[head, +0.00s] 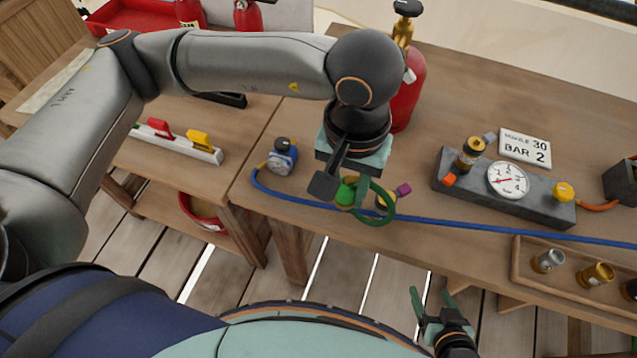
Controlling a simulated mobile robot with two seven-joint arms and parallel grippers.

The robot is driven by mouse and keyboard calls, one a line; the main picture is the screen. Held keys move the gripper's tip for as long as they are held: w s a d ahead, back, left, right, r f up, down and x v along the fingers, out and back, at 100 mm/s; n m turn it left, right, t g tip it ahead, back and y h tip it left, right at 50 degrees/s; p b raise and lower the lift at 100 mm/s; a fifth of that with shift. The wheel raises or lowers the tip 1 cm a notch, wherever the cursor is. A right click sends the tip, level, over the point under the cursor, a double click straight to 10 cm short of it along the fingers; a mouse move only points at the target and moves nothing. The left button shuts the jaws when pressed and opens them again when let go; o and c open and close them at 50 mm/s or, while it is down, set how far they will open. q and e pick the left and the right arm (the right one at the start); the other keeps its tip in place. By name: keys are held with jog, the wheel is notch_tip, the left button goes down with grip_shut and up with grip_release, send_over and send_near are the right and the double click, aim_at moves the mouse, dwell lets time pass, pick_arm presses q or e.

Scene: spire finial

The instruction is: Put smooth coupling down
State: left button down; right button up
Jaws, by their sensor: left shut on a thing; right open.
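My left gripper (338,182) is over the front edge of the workbench (450,110), pointing down, with a dark finger showing. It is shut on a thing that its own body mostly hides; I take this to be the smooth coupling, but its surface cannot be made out. My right gripper (432,305) is open and empty, low in front of the bench.
A wooden tray (517,262) at the right holds a silver coupling (547,260) and a brass coupling (596,274). A blue hose (460,222) runs along the bench front. A gauge block (535,205), sign (525,148) and red cylinder (407,95) stand behind.

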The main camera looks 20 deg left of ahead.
pick_arm(q)
jog(key=w+a+f, duration=0.1)
jog(key=f, duration=0.1)
jog(key=w+a+f, duration=0.1)
jog(key=a+f, duration=0.1)
jog(key=w+a+f, duration=0.2)
jog(key=shift+f+p, duration=0.1)
jog(key=shift+p, duration=0.2)
jog(key=f, duration=0.3)
jog(key=shift+w+a+f+p, duration=0.1)
jog(key=shift+w+a+p, duration=0.1)
jog(key=shift+p, duration=0.15)
jog(key=shift+f, duration=0.2)
jog(key=shift+f+b, duration=0.2)
jog(key=shift+b, duration=0.1)
jog(key=c, duration=0.5)
grip_release()
jog(key=shift+r, duration=0.1)
